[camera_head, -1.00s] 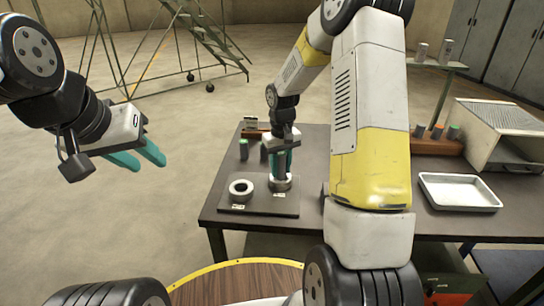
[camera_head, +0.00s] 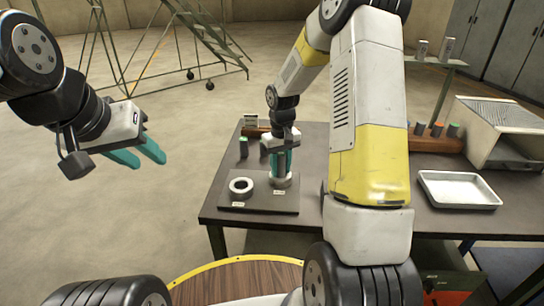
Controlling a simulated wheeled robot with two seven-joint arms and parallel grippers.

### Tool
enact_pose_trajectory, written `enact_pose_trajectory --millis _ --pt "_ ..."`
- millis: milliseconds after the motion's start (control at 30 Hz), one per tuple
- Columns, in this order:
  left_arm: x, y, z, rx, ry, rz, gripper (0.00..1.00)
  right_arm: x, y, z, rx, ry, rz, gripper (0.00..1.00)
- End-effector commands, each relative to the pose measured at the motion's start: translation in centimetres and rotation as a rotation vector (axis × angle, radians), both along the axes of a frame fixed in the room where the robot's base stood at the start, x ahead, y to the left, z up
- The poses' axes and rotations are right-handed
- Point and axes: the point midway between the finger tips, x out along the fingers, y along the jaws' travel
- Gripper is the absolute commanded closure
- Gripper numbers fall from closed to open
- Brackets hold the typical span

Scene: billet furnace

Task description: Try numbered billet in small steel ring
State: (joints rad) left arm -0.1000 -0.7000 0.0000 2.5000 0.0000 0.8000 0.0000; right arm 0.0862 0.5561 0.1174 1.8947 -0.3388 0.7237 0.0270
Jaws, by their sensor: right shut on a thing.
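A dark board (camera_head: 258,207) on the table bears two grey steel rings, each with a small label in front. The left ring (camera_head: 241,188) stands empty with its hole showing. My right gripper (camera_head: 281,170) is upright over the right ring (camera_head: 283,182), its teal fingers shut on a grey billet (camera_head: 281,163). The billet's lower end is at the right ring's top; I cannot tell how far inside it is. Its number is not readable. My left gripper (camera_head: 152,154) is open and empty in the air, left of the table.
Green-topped billets (camera_head: 244,148) stand behind the board near a small sign (camera_head: 251,120). A metal tray (camera_head: 458,203) is at the right, with a wooden rack (camera_head: 433,143) of several coloured-topped billets behind. My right arm hides the table's middle.

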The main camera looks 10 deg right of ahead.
Motion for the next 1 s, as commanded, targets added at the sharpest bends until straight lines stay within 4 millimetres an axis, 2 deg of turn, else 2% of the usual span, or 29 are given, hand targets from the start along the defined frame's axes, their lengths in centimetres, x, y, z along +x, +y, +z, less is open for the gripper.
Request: enact_pose_trajectory --millis 167,200,300,333,733,1000 --pt "0.0 0.0 0.0 0.000 0.000 0.000 0.64 0.0 0.0 -0.1 0.001 0.001 0.000 1.00" --pt "0.0 0.0 0.0 0.000 0.000 0.000 0.64 0.0 0.0 -0.1 0.001 0.001 0.000 0.65" --pt "0.0 0.0 0.0 0.000 0.000 0.000 0.64 0.0 0.0 -0.1 0.001 0.001 0.000 0.45" --pt "0.0 0.0 0.0 0.000 0.000 0.000 0.64 0.0 0.0 -0.1 0.001 0.001 0.000 0.43" --pt "0.0 0.0 0.0 0.000 0.000 0.000 0.64 -0.2 0.2 0.2 0.003 0.006 0.002 0.43" --pt "0.0 0.0 0.0 0.000 0.000 0.000 0.64 0.0 0.0 4.6 0.001 -0.003 -0.001 0.43"
